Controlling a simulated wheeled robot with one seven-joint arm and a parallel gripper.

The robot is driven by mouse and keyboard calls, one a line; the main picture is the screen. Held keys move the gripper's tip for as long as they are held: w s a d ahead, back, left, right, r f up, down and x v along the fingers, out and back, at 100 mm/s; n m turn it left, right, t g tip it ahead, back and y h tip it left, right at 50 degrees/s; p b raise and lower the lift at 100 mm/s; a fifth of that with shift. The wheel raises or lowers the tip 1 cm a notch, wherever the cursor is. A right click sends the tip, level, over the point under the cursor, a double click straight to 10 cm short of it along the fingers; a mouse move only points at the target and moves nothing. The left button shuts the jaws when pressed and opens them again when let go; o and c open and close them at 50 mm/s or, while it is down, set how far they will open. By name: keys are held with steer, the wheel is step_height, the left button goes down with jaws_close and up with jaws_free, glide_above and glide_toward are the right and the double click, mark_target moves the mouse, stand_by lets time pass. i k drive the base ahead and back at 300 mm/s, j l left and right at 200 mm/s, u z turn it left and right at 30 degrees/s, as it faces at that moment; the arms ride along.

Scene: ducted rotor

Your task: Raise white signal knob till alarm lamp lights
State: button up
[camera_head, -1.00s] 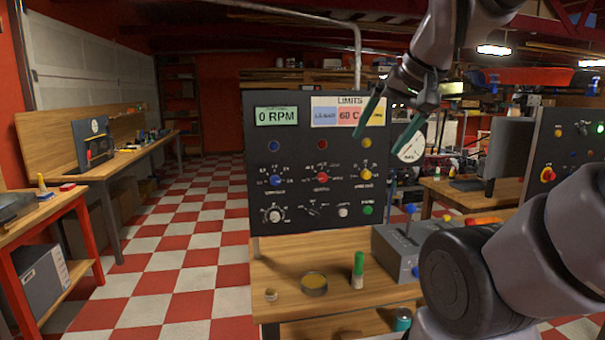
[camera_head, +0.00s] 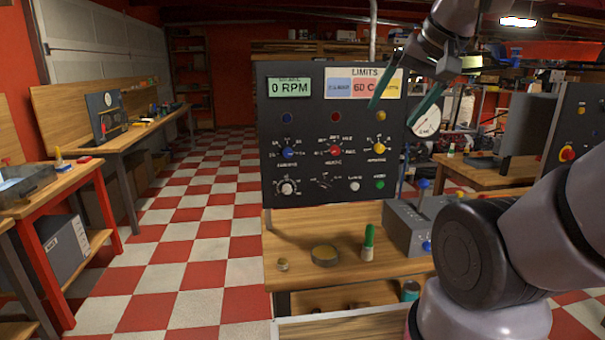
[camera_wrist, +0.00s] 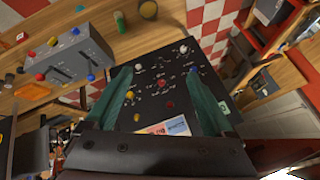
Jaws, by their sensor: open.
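A black control panel (camera_head: 310,210) stands upright on a wooden bench. A white knob (camera_head: 287,187) with a dial scale sits at its lower left; in the wrist view it seems to be the white knob (camera_wrist: 183,48) near the panel's edge. Its label is too small to read. Three dark lamps, blue (camera_head: 288,118), red (camera_head: 336,117) and yellow (camera_head: 383,117), sit above blue, red and yellow knobs; none looks lit. My gripper (camera_head: 392,114) is open and empty, in front of the panel's upper right. In the wrist view its green fingers (camera_wrist: 160,74) frame the panel.
A white button (camera_head: 354,185) and green button (camera_head: 380,184) sit right of the knob. A grey lever box (camera_head: 405,228) stands right of the panel. The checkered floor at left is clear.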

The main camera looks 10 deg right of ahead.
mark_target(286, 189)
steer(key=i+j, duration=0.1)
steer(key=j, duration=1.7)
